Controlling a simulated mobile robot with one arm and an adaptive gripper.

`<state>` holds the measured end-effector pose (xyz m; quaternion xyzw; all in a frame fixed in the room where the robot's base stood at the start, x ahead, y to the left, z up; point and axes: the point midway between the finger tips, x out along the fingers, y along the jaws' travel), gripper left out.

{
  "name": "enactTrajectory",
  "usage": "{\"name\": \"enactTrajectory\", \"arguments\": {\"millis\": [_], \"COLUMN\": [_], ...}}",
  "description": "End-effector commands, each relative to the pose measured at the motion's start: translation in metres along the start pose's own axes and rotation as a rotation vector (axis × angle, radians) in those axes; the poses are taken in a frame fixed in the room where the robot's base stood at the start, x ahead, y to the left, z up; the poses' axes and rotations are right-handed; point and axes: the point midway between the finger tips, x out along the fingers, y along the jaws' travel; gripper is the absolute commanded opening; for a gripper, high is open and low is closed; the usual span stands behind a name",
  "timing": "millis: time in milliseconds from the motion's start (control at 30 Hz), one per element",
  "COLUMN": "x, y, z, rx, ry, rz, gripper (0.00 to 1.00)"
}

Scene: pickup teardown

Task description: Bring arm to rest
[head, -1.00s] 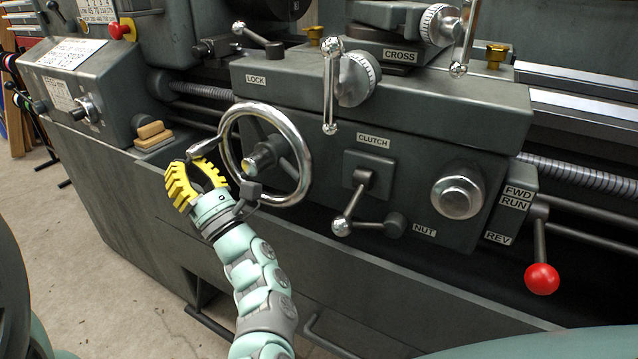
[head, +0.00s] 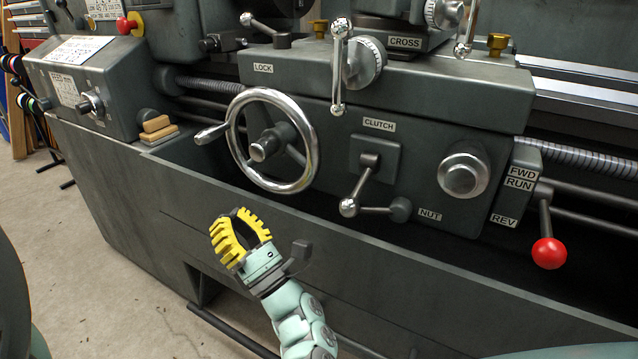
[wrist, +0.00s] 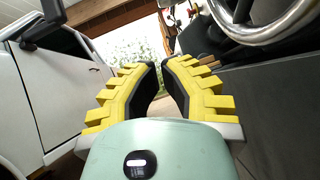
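My gripper (head: 238,218) has yellow ribbed fingers with dark inner pads. It is empty, in front of the lathe's lower front panel, below and apart from the chrome handwheel (head: 306,172). In the wrist view my gripper (wrist: 160,64) shows a narrow gap between its fingertips, with background visible through it and nothing held. The handwheel's handle (head: 211,134) points left, free of the fingers. Part of the wheel's rim (wrist: 262,32) shows at the upper right of the wrist view.
The clutch lever (head: 350,206) and a red-knobbed lever (head: 549,252) stick out from the lathe to the right. Wooden blocks (head: 157,127) lie at the left. Open floor (head: 95,255) lies left of the lathe. A white vehicle (wrist: 55,85) shows left in the wrist view.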

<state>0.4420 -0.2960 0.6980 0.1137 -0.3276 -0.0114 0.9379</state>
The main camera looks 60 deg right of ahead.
Motion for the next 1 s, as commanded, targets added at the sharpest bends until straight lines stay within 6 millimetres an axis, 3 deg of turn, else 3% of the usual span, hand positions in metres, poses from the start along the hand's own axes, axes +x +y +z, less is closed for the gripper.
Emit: {"name": "enactTrajectory", "arguments": {"millis": [333,467,567,767,1000], "x": [-0.005,0.012,0.042,0.11,0.176], "y": [0.001,0.014,0.041,0.114,0.2], "z": [0.002,0.009,0.021,0.052,0.104], "rx": [0.002,0.073,0.217,0.638,1.14], "ry": [-0.002,-0.011,-0.028,-0.058,-0.061], "rz": [0.002,0.03,0.087,0.244,0.436], "gripper": [0.0,0.0,0.0,0.0,0.0]}}
